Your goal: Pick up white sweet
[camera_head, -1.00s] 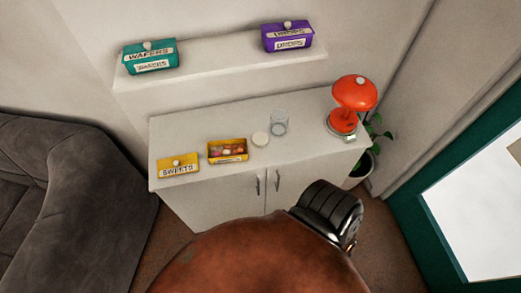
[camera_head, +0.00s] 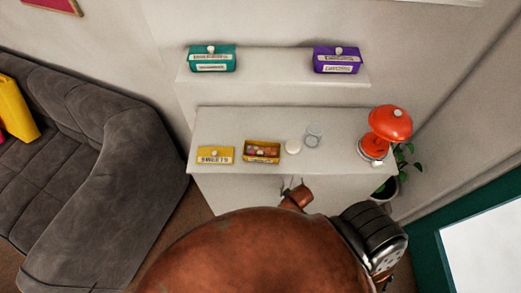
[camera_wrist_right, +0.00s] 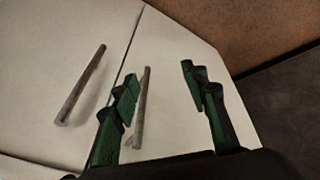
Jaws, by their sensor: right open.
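An open yellow box (camera_head: 262,159) stands on the white cabinet top, with several small sweets in it. A pale sweet (camera_head: 261,153) shows among them, too small to make out clearly. A closed yellow box (camera_head: 215,160) labelled SWEETS stands to its left. In the right wrist view my right gripper (camera_wrist_right: 160,82) is open and empty, its green fingers apart in front of the white cabinet doors and their two handles. No sweet shows in that view. My left gripper is not in view.
A white round lid (camera_head: 293,146), a glass jar (camera_head: 314,135) and a red lamp (camera_head: 390,124) stand right of the open box. A shelf above holds a teal box (camera_head: 212,62) and a purple box (camera_head: 337,63). A grey sofa (camera_head: 110,150) is at left.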

